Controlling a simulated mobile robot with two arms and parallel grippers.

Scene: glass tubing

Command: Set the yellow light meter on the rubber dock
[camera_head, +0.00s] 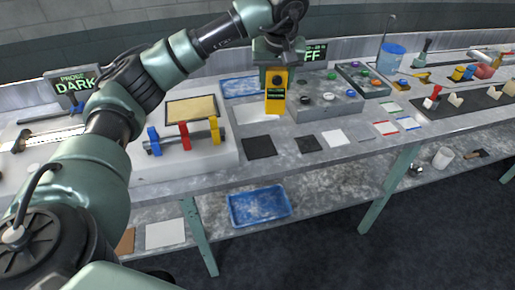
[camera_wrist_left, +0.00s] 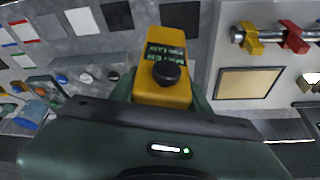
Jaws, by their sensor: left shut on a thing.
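The yellow light meter (camera_head: 276,105) hangs upright in my left gripper (camera_head: 278,72), over the back middle of the bench. In the left wrist view the meter (camera_wrist_left: 165,92) shows its black knob and dark label, with the gripper behind it. A larger dark square (camera_head: 259,147) lies on the bench in front of and below the meter. A smaller dark square (camera_head: 309,145) lies to its right. Both dark squares look flat and empty; I cannot tell for certain which is the rubber dock. My right gripper is not in view.
A rail with blue, red and yellow clamps (camera_head: 184,138) stands left of the dark squares. A grey block with coloured knobs (camera_head: 325,100) stands right of the meter. White squares (camera_head: 334,137) lie nearby. A blue tray (camera_head: 259,205) sits on the lower shelf.

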